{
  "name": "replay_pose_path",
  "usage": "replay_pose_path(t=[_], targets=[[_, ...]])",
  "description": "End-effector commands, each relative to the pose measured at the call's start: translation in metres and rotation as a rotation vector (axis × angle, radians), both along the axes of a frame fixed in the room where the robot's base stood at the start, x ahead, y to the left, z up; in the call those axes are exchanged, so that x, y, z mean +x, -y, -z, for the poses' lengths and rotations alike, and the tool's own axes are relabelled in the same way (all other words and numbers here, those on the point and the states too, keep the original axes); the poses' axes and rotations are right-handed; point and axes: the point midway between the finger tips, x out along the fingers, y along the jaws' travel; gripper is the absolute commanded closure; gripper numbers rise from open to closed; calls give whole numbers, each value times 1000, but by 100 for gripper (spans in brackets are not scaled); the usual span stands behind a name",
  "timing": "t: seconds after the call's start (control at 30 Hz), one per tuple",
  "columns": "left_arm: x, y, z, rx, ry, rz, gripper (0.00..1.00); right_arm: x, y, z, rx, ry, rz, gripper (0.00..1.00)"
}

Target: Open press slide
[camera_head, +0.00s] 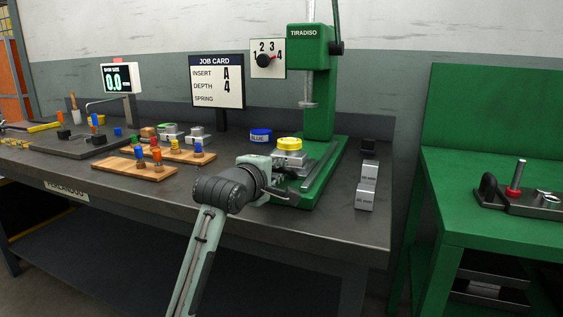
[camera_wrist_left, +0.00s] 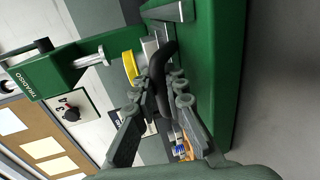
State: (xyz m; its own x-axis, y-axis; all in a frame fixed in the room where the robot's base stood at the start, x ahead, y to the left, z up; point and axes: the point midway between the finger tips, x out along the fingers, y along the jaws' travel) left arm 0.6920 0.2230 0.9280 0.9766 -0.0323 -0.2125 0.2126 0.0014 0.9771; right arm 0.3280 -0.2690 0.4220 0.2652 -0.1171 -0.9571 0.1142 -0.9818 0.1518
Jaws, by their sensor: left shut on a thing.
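The green press (camera_head: 321,95), marked TIRADISO, stands at the right end of the dark workbench. It also fills much of the wrist view (camera_wrist_left: 215,60). Its press slide (camera_head: 290,165) is a grey metal block low on the base, with a yellow ring (camera_head: 289,144) on top. In the wrist view a curved black handle (camera_wrist_left: 161,72) stands at the slide's front. My left gripper (camera_head: 281,192) reaches the slide's front from the left. In the wrist view its fingers (camera_wrist_left: 163,88) are shut around the black handle. My right gripper is not in view.
Grey blocks (camera_head: 366,183) stand right of the press. A blue lid (camera_head: 260,135), wooden peg boards (camera_head: 135,168) and a job card (camera_head: 217,82) reading insert A, depth 4 are to the left. The bench's front edge is near my arm. A green table (camera_head: 480,225) stands right.

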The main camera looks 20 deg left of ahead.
Motion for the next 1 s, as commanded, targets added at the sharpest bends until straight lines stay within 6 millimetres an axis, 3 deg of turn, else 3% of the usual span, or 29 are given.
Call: replay_pose_path(t=[0.4,0.43,0.5,0.83,1.0], targets=[[-2,-1,1,1,-1,-1,100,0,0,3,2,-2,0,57],[-2,-1,1,1,-1,-1,85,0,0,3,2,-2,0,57],[-2,-1,1,1,-1,-1,78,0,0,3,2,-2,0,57],[-5,0,0,0,0,0,78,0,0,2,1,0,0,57],[-26,0,-5,-2,1,1,78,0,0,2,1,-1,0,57]])
